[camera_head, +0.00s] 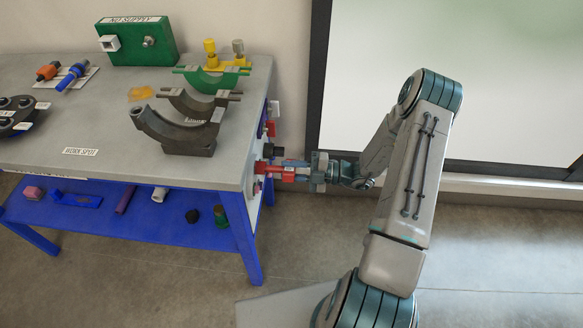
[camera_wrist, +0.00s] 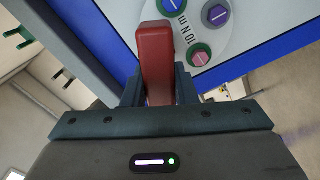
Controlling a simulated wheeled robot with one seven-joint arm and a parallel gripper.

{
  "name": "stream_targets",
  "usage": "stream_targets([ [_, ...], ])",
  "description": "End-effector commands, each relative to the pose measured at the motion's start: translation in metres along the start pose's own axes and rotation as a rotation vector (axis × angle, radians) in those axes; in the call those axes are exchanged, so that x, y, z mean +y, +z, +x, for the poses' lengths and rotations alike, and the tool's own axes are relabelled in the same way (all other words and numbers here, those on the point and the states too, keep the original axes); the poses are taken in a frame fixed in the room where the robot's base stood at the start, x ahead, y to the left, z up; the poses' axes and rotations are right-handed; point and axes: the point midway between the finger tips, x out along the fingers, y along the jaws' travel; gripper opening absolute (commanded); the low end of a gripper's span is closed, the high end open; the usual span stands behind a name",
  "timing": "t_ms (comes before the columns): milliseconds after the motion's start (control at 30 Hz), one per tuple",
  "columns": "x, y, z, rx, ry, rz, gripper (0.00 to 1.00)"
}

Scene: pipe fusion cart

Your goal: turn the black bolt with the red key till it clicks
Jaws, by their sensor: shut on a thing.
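The red key (camera_head: 273,170) sticks out sideways from the right end of the cart, at a pale panel. My gripper (camera_head: 303,173) is shut on its outer part. In the wrist view the red key (camera_wrist: 156,62) stands between the two fingers of my gripper (camera_wrist: 158,92), and its far end reaches toward the panel. A dark block-like piece (camera_head: 273,151) shows just behind the key in the head view; I cannot tell whether it is the black bolt. No black bolt shows clearly in the wrist view, and the key's tip is hidden.
The white panel bears a round plate (camera_wrist: 213,38) marked "10 N m", with a blue bolt head (camera_wrist: 173,5), a purple one (camera_wrist: 217,15) and a pink one (camera_wrist: 199,57). The grey cart top (camera_head: 60,130) carries dark and green curved clamps. Open floor lies right of the cart.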

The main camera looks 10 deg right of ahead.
Motion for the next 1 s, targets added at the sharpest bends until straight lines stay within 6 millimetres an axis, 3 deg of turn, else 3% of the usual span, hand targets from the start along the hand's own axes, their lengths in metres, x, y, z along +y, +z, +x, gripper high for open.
stream_targets([
  [1000,0.0018,-0.0005,0.0000,-0.001,0.001,0.133,0.00],
])
